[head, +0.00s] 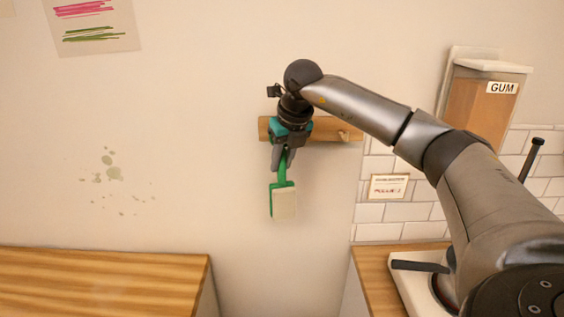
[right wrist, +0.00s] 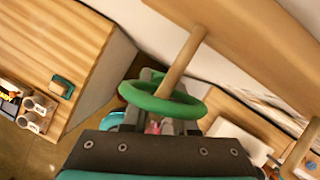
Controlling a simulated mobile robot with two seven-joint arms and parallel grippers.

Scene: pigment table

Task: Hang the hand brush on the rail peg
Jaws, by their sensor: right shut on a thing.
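The hand brush, with a green handle and a pale bristle block (head: 284,204), hangs bristles down below my right gripper (head: 283,160). That gripper is shut on its handle, in front of the left part of the wooden rail (head: 330,130). In the right wrist view the brush's green ring (right wrist: 190,108) is close above the jaws. A wooden peg (right wrist: 186,60) slants down from the rail (right wrist: 250,45), crosses over the ring's far rim, and its tip shows against the opening. I cannot tell whether the tip passes through. My left gripper is not in view.
Another peg (head: 345,134) stands out at the rail's right end. A wooden counter (head: 100,282) is at lower left, another (head: 374,282) at lower right. A GUM dispenser (head: 480,105) hangs on the right wall.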

